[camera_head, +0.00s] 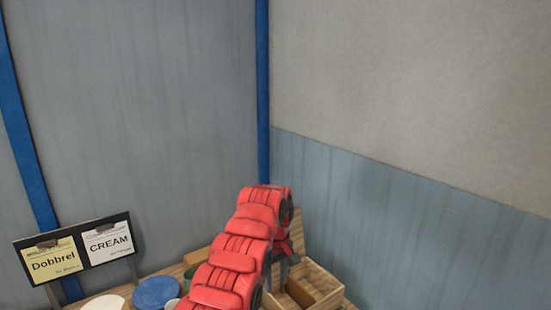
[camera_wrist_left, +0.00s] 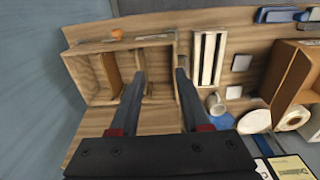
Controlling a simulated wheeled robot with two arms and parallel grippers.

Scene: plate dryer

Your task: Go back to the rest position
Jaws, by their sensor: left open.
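My left gripper (camera_head: 281,274) is at the end of my red arm, over the wooden box (camera_head: 325,291) near the wall corner. In the left wrist view the two dark fingers of this gripper (camera_wrist_left: 160,76) are apart, with nothing held between them. Their tips overlap the right part of the wooden box (camera_wrist_left: 88,84) in that view. I cannot tell how high above it they are. My right gripper is not in view.
A blue plate (camera_head: 157,291) and a white plate (camera_head: 104,302) lie left of my arm. Walls rise behind the table.

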